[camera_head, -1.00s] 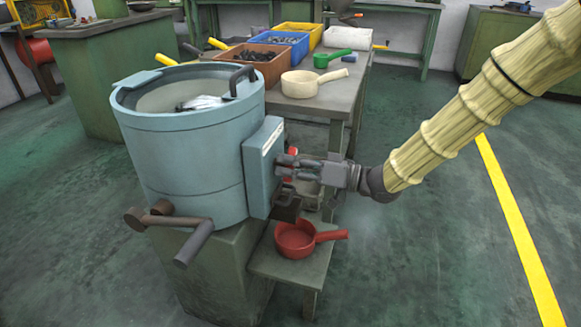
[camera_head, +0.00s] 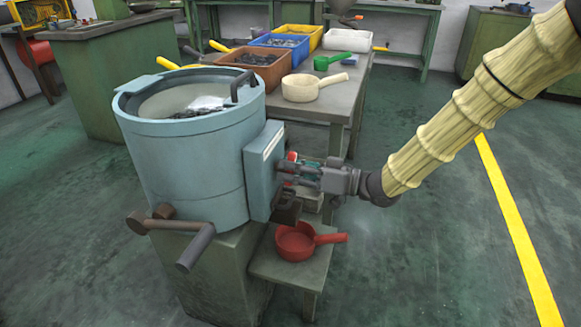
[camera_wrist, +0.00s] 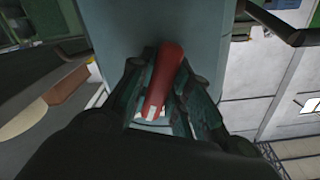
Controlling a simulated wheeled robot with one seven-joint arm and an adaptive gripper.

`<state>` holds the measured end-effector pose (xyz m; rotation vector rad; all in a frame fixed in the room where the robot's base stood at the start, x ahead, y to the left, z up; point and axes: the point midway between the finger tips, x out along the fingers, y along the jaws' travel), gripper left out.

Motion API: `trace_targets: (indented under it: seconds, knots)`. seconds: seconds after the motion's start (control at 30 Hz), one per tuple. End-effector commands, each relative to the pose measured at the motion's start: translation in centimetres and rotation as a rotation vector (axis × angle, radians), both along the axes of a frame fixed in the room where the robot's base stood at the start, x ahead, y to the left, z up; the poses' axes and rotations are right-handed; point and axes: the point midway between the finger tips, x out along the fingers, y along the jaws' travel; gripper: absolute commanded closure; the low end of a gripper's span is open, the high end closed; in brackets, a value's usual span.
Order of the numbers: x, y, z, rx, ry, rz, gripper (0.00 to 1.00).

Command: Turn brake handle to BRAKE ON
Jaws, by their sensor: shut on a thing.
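The red brake handle (camera_wrist: 163,80) lies between the fingers of my gripper (camera_wrist: 160,88) in the wrist view, running lengthwise away from the camera. In the head view only a small red part (camera_head: 292,156) shows above my gripper (camera_head: 292,172), at the side of the pale blue machine's box (camera_head: 262,168). My gripper reaches in from the right and is shut on the handle. The handle's pivot and any BRAKE ON marking are hidden or too small to read.
The blue drum (camera_head: 186,160) has a crank (camera_head: 195,245) at its front. A red pan (camera_head: 295,241) sits on a low shelf (camera_head: 292,270) below my gripper. A bench behind holds several bins and a cream pan (camera_head: 302,87). Floor at right is clear.

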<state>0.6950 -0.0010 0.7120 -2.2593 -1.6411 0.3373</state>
Motion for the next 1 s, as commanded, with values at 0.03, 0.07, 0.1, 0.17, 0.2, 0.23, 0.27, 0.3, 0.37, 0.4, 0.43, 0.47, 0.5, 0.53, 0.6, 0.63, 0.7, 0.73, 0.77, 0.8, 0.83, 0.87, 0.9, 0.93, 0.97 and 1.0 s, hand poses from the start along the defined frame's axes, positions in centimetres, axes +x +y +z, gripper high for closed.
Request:
trace_targets:
  seconds: [0.03, 0.07, 0.1, 0.17, 0.2, 0.23, 0.27, 0.3, 0.37, 0.4, 0.43, 0.47, 0.5, 0.53, 0.6, 0.63, 0.7, 0.73, 0.77, 0.8, 0.83, 0.87, 0.9, 0.93, 0.97, 1.0]
  knots:
    - [0.00, -0.02, 0.17, -0.014, -0.034, 0.000, 1.00]
    - [0.02, -0.02, 0.15, -0.022, -0.060, 0.000, 1.00]
    - [0.02, -0.02, 0.14, -0.035, -0.096, 0.000, 1.00]
    - [0.05, -0.01, 0.11, -0.052, -0.150, 0.000, 1.00]
    - [0.05, -0.02, 0.11, -0.064, -0.187, 0.000, 1.00]
    - [0.07, -0.02, 0.09, -0.072, -0.214, 0.000, 1.00]
    - [0.08, -0.02, 0.09, -0.081, -0.242, 0.001, 1.00]
    - [0.08, -0.03, 0.07, -0.092, -0.278, 0.001, 1.00]
    - [0.10, -0.02, 0.03, -0.110, -0.332, 0.000, 1.00]
    - [0.11, -0.02, 0.00, -0.122, -0.369, 0.000, 1.00]
    - [0.11, -0.03, -0.02, -0.132, -0.396, 0.001, 1.00]
    - [0.11, -0.03, -0.04, -0.141, -0.423, 0.001, 1.00]
    - [0.13, -0.03, -0.06, -0.152, -0.458, 0.001, 1.00]
    - [0.13, -0.04, -0.06, -0.161, -0.485, 0.001, 1.00]
    - [0.15, -0.07, -0.08, -0.179, -0.545, 0.000, 1.00]
    - [0.16, -0.07, -0.08, -0.187, -0.570, 0.000, 1.00]
    - [0.17, -0.08, -0.09, -0.205, -0.624, 0.000, 1.00]
    - [0.18, -0.08, -0.10, -0.212, -0.647, 0.000, 1.00]
    - [0.19, -0.07, -0.10, -0.220, -0.669, 0.000, 1.00]
    - [0.19, -0.06, -0.11, -0.229, -0.696, 0.000, 1.00]
    - [0.19, -0.06, -0.11, -0.236, -0.715, 0.000, 1.00]
    - [0.20, -0.05, -0.10, -0.241, -0.735, 0.000, 1.00]
    - [0.20, -0.06, -0.09, -0.248, -0.757, 0.000, 1.00]
    - [0.22, -0.06, -0.09, -0.253, -0.773, 0.000, 1.00]
    - [0.22, -0.06, -0.08, -0.259, -0.789, 0.000, 1.00]
    - [0.22, -0.06, -0.07, -0.264, -0.807, 0.000, 1.00]
